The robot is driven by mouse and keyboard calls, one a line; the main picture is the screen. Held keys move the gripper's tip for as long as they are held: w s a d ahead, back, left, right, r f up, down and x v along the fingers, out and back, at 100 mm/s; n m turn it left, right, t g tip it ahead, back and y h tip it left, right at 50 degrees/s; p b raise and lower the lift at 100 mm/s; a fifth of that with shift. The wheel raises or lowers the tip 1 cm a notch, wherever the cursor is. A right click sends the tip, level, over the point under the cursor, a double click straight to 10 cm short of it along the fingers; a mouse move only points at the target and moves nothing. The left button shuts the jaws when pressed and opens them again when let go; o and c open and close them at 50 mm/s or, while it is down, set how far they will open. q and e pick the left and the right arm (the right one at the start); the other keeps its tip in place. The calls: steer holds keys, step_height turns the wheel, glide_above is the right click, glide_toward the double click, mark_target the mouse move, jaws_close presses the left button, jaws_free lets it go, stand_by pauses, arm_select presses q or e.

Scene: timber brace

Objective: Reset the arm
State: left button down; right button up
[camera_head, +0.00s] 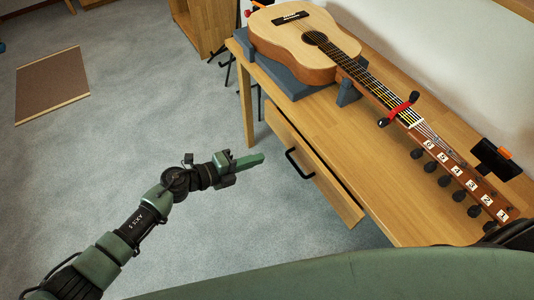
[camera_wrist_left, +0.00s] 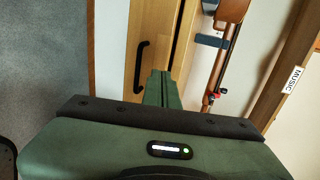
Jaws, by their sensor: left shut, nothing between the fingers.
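My left gripper (camera_head: 252,161) is a green arm end with its fingers shut and nothing between them. In the head view it hangs over the grey floor, left of the black handle (camera_head: 299,163) of a wooden drawer (camera_head: 318,175), apart from it. In the left wrist view the shut fingers (camera_wrist_left: 162,88) point toward the drawer front, and the handle (camera_wrist_left: 139,66) shows to their left. My right gripper is not in view.
An acoustic guitar (camera_head: 306,46) lies on a grey support (camera_head: 283,72) on the wooden table (camera_head: 378,170), its numbered headstock toward the lower right. The drawer stands out below the table edge. A brown mat (camera_head: 52,86) lies on open floor.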

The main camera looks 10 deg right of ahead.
arm_select(q)
steer(key=w+a+f+n+t+y, duration=0.25)
steer(key=a+f+n+t, duration=0.25)
steer(key=a+f+n, duration=0.45)
steer(key=s+a+f+n+y, duration=0.65)
steer(key=a+f+n, duration=0.35)
steer(key=f, duration=0.4)
steer(key=s+a+f+n+g+y, duration=0.25)
steer(key=s+a+f, duration=0.2)
steer(key=s, duration=0.35)
steer(key=s+a+f+n+g+y, duration=0.1)
steer(key=s+a+f+n, duration=0.2)
steer(key=s+f, duration=0.35)
steer(key=s+a+f+n+g, duration=0.1)
steer(key=s+f+n+g, duration=0.1)
steer(key=s, duration=0.9)
steer(key=s+a+f+n+g+y, duration=0.1)
steer(key=s+a+f+n+g, duration=0.1)
steer(key=s, duration=1)
steer(key=shift+s+a+f+n+g+p, duration=0.3)
steer(key=shift+f+n+g, duration=0.25)
steer(key=shift+f, duration=0.4)
